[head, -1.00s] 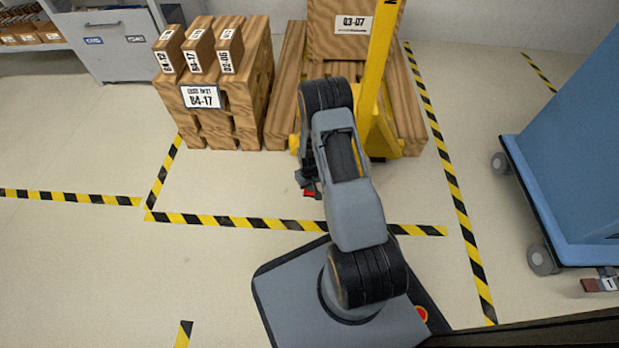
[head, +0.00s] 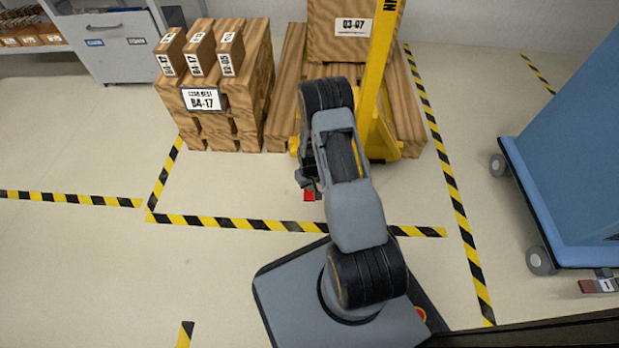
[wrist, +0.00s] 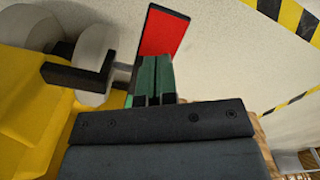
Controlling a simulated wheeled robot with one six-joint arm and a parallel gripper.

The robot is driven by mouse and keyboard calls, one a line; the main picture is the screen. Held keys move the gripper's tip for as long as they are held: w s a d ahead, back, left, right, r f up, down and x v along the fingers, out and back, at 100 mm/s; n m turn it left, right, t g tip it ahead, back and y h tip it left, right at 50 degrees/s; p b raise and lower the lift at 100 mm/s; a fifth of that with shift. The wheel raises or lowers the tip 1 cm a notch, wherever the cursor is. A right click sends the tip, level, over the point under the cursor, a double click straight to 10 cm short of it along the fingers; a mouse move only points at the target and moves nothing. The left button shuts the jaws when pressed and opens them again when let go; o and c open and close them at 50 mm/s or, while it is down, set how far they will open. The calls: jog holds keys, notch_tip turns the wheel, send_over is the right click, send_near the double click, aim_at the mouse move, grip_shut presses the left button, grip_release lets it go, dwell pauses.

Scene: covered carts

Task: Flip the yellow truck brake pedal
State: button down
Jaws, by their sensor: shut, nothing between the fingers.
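The yellow pallet truck (head: 380,130) stands on the floor beyond my arm. Its brake pedal has a red plate (wrist: 160,38), seen in the wrist view just beyond my fingertips; a black bracket (wrist: 82,76) beside it reaches over from the yellow body. In the head view the red plate (head: 309,195) shows low beside my arm. My gripper (wrist: 152,72) is shut and empty, with its tips at the near end of the red plate. I cannot tell if they touch it. In the head view my arm hides most of the gripper and part of the truck.
A wooden stack with small boxes (head: 200,98) stands left of the truck. A wooden pallet and box (head: 335,30) sit behind it. A blue covered cart (head: 575,150) stands at right. Striped floor tape (head: 240,222) crosses clear floor.

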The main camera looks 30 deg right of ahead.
jog(key=shift+r+p, duration=1.55)
jog(key=shift+r, duration=0.85)
